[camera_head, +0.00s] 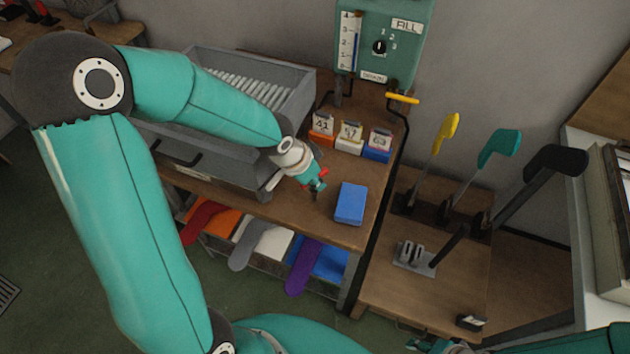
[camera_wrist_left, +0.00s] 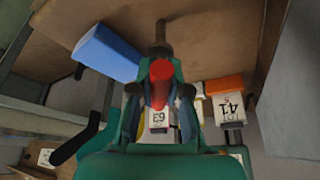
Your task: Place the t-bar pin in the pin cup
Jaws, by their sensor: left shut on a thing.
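My left gripper (camera_head: 318,183) is low over the front part of the wooden table, left of the blue block (camera_head: 350,203). It is shut on the red-handled t-bar pin (camera_head: 323,173), whose red part (camera_wrist_left: 160,72) lies between the fingers in the left wrist view. A small dark upright piece (camera_head: 313,196) shows just under the gripper, and a dark cylinder (camera_wrist_left: 160,48) lies beyond the red part in the wrist view. I cannot tell whether this is the pin's shaft or the pin cup. My right gripper (camera_head: 430,345) is partly cut off at the bottom edge.
A grey bin (camera_head: 290,108) of white pieces stands behind and left. Several numbered boxes (camera_head: 349,138) line the table's back, below a teal control panel (camera_head: 382,35).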

